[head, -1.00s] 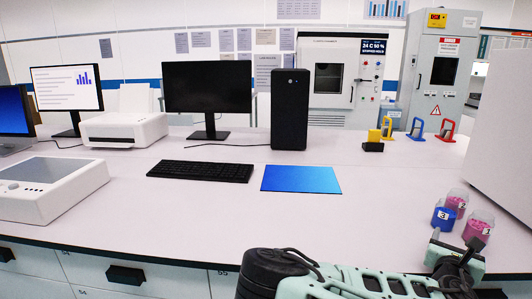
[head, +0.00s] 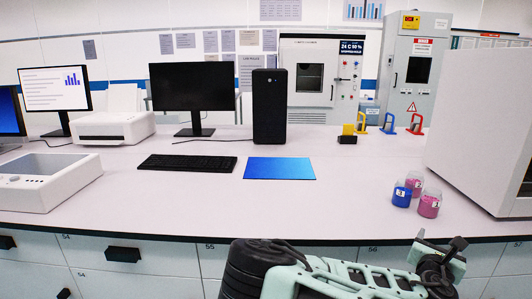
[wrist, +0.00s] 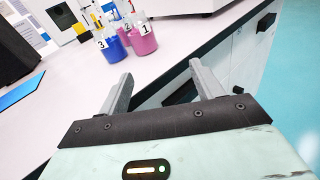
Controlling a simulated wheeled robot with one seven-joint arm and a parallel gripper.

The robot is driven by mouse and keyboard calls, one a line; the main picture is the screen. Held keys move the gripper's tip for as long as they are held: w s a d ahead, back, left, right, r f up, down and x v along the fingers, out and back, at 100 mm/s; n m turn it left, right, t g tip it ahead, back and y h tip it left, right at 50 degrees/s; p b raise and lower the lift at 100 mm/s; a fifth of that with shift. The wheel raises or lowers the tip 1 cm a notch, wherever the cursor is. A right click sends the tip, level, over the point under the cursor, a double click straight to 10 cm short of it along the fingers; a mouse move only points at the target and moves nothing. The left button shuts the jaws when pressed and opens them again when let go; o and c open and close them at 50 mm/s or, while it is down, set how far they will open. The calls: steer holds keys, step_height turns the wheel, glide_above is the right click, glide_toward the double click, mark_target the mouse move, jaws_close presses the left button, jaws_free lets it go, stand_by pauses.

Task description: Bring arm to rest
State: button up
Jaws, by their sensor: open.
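My arm reaches across the bottom of the head view, in front of the bench's front edge. In the wrist view my gripper (wrist: 157,85) is open, with its two grey fingers apart and nothing between them. Beyond the fingers, on the bench, stand a blue container (wrist: 112,44) marked 3 and pink containers (wrist: 143,40), one marked 1. In the head view the blue container (head: 401,196) and a pink container (head: 429,205) stand at the right, apart from my gripper. The fingertips are not clear in the head view.
The white bench (head: 300,215) holds a keyboard (head: 188,163), a blue mat (head: 280,168), a monitor (head: 194,88) and a black tower (head: 270,107). A large white box (head: 480,110) stands at the right. Drawers (head: 150,262) line the bench front. The middle front of the bench top is clear.

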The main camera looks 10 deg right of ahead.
steer(key=s+a+f+m+g+y+p, duration=0.2)
steer(key=s+a+f+m+g+y, duration=0.1)
steer(key=s+a+f+m+g, duration=0.4)
steer(key=s+a+f+m+g+y+p, duration=0.2)
steer(key=a+m+y, duration=0.45)
steer(key=a, duration=0.75)
steer(key=s+a+r+m+g+y+p, duration=0.2)
steer(key=s+a+r+m+y, duration=0.15)
steer(key=a+r, duration=1)
steer(key=s+a+r+p, duration=0.1)
steer(key=s+a+r, duration=0.1)
steer(key=s+r, duration=0.2)
steer(key=s+a+r+p, duration=0.1)
steer(key=s+a+r, duration=0.2)
steer(key=r, duration=0.7)
steer(key=shift+s+y+p, duration=0.3)
steer(key=shift+s+y, duration=0.1)
steer(key=shift+s, duration=0.2)
